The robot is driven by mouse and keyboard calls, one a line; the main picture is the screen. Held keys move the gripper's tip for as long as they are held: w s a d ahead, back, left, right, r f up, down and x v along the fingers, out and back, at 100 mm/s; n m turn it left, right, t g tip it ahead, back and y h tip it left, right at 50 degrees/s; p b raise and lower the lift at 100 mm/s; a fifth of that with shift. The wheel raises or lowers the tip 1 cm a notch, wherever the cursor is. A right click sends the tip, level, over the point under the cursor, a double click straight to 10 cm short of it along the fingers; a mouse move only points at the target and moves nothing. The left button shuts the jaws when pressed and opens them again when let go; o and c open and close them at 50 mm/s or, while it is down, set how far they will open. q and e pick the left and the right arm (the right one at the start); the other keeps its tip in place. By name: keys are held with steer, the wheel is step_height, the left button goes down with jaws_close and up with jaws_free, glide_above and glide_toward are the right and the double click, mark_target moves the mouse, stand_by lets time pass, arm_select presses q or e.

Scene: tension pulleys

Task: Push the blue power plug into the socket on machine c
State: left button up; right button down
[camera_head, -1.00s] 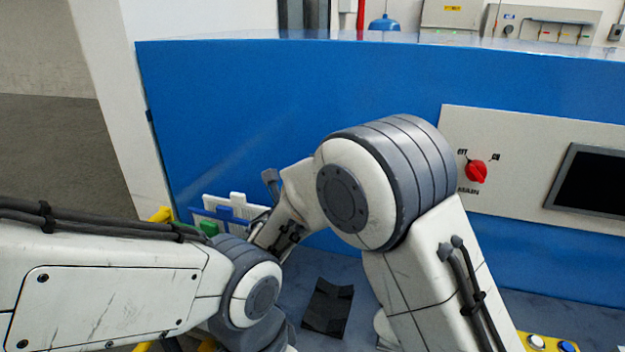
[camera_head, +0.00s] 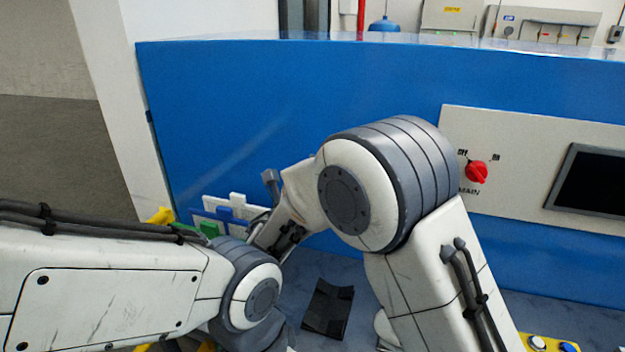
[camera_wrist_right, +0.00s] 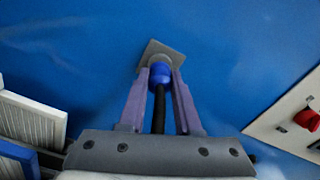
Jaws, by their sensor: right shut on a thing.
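In the right wrist view the blue power plug (camera_wrist_right: 160,75) is held between the two purple fingers of my right gripper (camera_wrist_right: 161,78). Its black cable (camera_wrist_right: 159,110) runs back between the fingers. The plug's front end meets the grey square socket plate (camera_wrist_right: 165,52) on the blue machine wall. How deep it sits in the socket cannot be told. In the head view the blue machine (camera_head: 300,100) fills the middle, and my right arm reaches across to its lower left, where the plug and right fingers do not show clearly. My left gripper is out of view.
White (camera_head: 238,199), blue (camera_head: 226,214) and green (camera_head: 209,229) parts stand at the machine's lower left. A panel with a red knob (camera_head: 477,172) and a dark screen (camera_head: 590,180) is on the right. A black holder (camera_head: 328,308) lies on the grey surface below.

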steer(key=shift+w+d, duration=0.15)
steer(key=shift+w, duration=0.3)
steer(key=c, duration=0.5)
jaws_free()
